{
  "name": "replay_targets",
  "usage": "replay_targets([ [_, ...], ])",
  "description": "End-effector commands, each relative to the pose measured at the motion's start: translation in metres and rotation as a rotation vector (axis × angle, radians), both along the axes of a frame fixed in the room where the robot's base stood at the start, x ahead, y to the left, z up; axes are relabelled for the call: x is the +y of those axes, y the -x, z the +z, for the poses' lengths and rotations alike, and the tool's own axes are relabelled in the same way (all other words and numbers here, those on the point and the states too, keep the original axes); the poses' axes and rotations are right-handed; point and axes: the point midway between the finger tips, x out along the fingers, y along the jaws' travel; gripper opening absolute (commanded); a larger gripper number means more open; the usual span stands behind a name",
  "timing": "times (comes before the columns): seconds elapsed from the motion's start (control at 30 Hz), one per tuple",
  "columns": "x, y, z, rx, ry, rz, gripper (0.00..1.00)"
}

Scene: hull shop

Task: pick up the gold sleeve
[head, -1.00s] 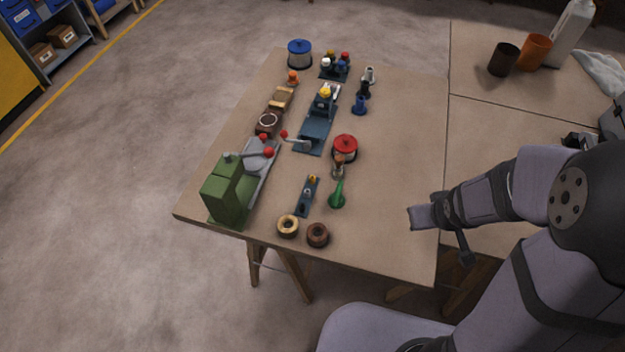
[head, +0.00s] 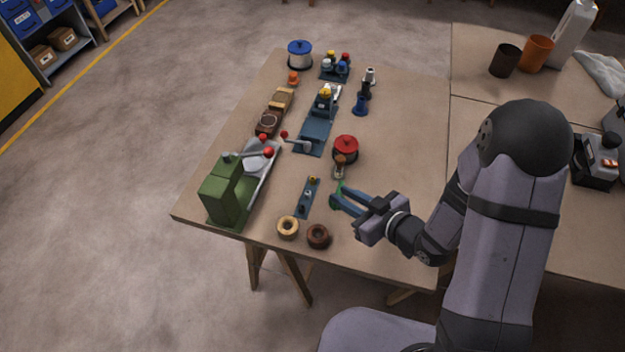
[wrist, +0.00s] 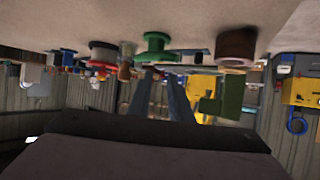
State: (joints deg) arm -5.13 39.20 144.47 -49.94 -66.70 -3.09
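A small blue rack (head: 307,200) lies near the front of the table with a few small parts on it. A gold-yellow piece (head: 313,181) at its far end may be the gold sleeve; it is too small to be sure. My gripper (head: 337,196) has its two blue fingers apart and seems empty, just right of the rack. It partly hides a green spool-like part (head: 338,187). In the wrist view, which appears upside down, the fingers (wrist: 160,78) reach toward the green spool (wrist: 155,46). I cannot make out the gold piece there.
A tan ring (head: 288,228) and a brown ring (head: 318,236) sit near the front edge. A red-topped spool (head: 345,147) stands behind my gripper. A green block machine (head: 223,190) stands at the left.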

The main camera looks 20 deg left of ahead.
Motion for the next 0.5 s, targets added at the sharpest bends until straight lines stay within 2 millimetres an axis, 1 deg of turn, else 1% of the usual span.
replay_targets([
  [0.17,0.014,-0.008,-0.008,0.001,0.003,0.004,0.19],
  [0.4,0.040,-0.026,-0.023,0.002,0.003,0.002,0.19],
  [0.5,0.047,-0.031,-0.027,0.002,0.002,0.001,0.19],
])
